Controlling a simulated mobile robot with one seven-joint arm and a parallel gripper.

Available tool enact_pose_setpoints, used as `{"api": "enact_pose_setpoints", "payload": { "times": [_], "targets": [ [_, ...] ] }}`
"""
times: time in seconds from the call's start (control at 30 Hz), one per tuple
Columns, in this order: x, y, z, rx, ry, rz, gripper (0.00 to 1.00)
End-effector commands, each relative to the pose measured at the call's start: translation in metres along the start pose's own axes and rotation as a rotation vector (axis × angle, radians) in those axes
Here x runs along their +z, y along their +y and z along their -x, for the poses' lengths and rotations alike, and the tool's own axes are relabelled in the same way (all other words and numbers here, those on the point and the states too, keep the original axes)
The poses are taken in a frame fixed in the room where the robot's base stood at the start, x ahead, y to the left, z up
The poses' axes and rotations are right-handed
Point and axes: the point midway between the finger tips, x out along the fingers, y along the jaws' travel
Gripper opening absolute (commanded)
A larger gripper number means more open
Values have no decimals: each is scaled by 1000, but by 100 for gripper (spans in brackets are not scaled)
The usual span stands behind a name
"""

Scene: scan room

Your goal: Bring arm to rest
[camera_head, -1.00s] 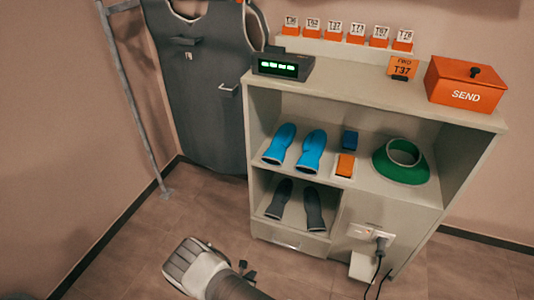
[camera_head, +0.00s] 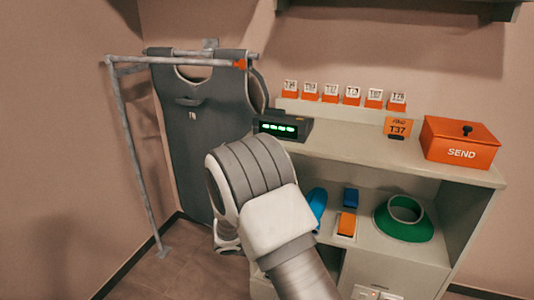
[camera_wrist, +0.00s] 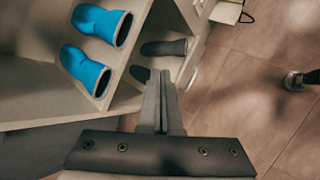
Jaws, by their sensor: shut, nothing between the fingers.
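My arm rises from the bottom of the head view, in front of the left side of the shelf unit (camera_head: 400,165). My gripper is hidden behind my arm in that view. In the wrist view my gripper (camera_wrist: 161,75) is shut, with its fingers together and nothing between them. Its fingers point toward the shelf unit, where blue boots (camera_wrist: 85,65) lie on one shelf and dark grey boots (camera_wrist: 164,47) on another. I cannot tell how far the fingertips are from the shelf edge.
A grey apron (camera_head: 205,110) hangs on a metal rail (camera_head: 128,140) at the left. Floor shows at lower left.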

Motion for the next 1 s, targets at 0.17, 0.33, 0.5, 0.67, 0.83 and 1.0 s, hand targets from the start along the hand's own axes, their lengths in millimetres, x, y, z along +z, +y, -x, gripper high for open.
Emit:
{"api": "enact_pose_setpoints", "payload": {
  "times": [0.17, 0.33, 0.5, 0.67, 0.83, 1.0],
  "targets": [
    [65, 21, 37, -74, 0, -229, 0],
    [121, 26, 71, -145, 8, -435, 0],
    [172, 20, 106, -214, 30, -632, 0],
    [213, 7, 139, -276, 60, -812, 0],
    [249, -12, 173, -336, 105, -992, 0],
    [276, -36, 207, -389, 165, -1166, 0]
  ]
}}
